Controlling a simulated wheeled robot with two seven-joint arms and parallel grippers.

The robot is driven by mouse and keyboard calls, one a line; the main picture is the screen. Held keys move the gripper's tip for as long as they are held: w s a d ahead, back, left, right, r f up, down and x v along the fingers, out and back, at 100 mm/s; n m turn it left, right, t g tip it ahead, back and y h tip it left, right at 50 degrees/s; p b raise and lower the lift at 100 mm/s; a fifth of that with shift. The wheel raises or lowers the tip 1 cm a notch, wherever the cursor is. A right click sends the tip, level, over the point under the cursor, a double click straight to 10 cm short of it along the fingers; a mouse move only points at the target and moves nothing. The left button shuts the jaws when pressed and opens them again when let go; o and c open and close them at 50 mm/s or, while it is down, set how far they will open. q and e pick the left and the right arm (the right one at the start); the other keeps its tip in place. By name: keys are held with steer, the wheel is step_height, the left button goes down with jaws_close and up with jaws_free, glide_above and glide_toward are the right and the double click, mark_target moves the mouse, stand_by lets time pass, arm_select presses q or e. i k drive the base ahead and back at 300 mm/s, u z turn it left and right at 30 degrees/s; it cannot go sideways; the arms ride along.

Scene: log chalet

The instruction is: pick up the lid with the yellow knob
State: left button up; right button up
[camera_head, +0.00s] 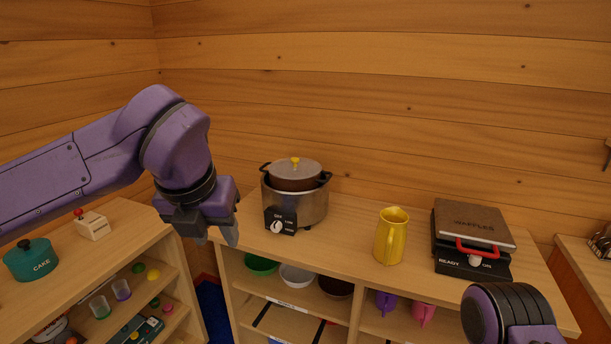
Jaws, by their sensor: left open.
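The lid (309,169) is a grey disc with a yellow knob (295,160) on top. It sits on a brown pot set in a metal slow cooker (309,204) on the wooden counter. My left gripper (205,240) is open and empty, pointing down, to the left of the cooker and in front of the counter's left end. It is apart from the lid and lower in the picture. Part of my right arm (512,314) shows at the bottom right; its gripper is outside the view.
A yellow pitcher (391,236) and a waffle maker (471,238) stand to the right on the counter (345,228). Bowls and cups fill the shelves below. A teal CAKE pot (31,260) and a small box with a red knob (92,226) stand on the left shelf unit.

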mark_target(291, 168)
steer(key=z, duration=0.5)
steer(key=k, duration=1.2)
steer(key=u, duration=0.25)
steer(key=i, duration=0.7)
steer(key=u, duration=1.05)
steer(key=i, duration=1.85)
steer(key=z, duration=1.35)
steer(key=i, duration=0.55)
steer(key=z, duration=0.7)
